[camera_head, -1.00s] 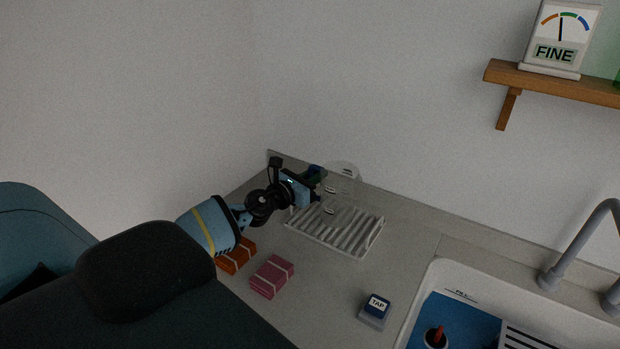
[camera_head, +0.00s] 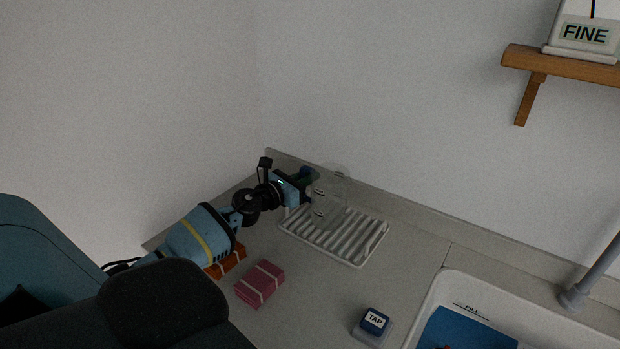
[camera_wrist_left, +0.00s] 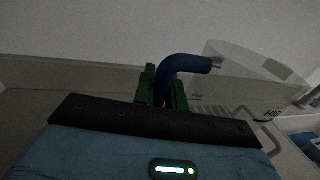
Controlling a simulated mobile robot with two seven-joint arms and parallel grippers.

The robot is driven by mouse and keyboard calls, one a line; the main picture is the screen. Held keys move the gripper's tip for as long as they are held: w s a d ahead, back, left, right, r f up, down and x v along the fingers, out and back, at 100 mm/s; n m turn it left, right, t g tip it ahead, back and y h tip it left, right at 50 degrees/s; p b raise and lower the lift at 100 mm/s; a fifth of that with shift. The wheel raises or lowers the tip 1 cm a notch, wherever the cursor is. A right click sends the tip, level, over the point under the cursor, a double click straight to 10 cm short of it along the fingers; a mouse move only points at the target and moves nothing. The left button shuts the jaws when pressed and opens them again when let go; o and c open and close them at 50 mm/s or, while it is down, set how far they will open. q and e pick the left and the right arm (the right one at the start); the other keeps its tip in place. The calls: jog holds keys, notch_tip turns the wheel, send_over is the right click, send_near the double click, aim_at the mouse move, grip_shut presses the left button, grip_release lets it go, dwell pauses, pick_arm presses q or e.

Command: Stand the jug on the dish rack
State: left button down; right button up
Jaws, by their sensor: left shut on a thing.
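The jug (camera_head: 336,190) is clear, with a blue handle that shows in the left wrist view (camera_wrist_left: 190,64). It is upright over the back left part of the white ribbed dish rack (camera_head: 359,262). I cannot tell whether its base touches the rack. My left gripper (camera_head: 309,179) reaches in from the left, its green fingers shut on the jug's handle. In the left wrist view the fingers (camera_wrist_left: 163,88) close around the lower handle, and the clear body (camera_wrist_left: 245,80) stands to the right. My right gripper is not in view.
An orange block (camera_head: 228,262) and a pink block (camera_head: 260,284) lie on the grey counter (camera_head: 310,300) in front of the rack. A box marked TAP (camera_head: 373,323) lies nearer the sink (camera_head: 433,300). A tap (camera_head: 590,278) stands right. Walls close off the back and left.

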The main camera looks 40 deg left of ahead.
pick_arm(q)
jog(key=c, duration=1.5)
grip_release()
jog(key=shift+o, duration=0.2)
jog(key=s, duration=0.7)
jog(key=s+a, duration=0.1)
jog(key=s, duration=0.2)
jog(key=shift+s+b, duration=0.25)
jog(key=shift+b, duration=0.15)
jog(key=shift+s+r, duration=0.1)
jog(key=shift+s, duration=0.6)
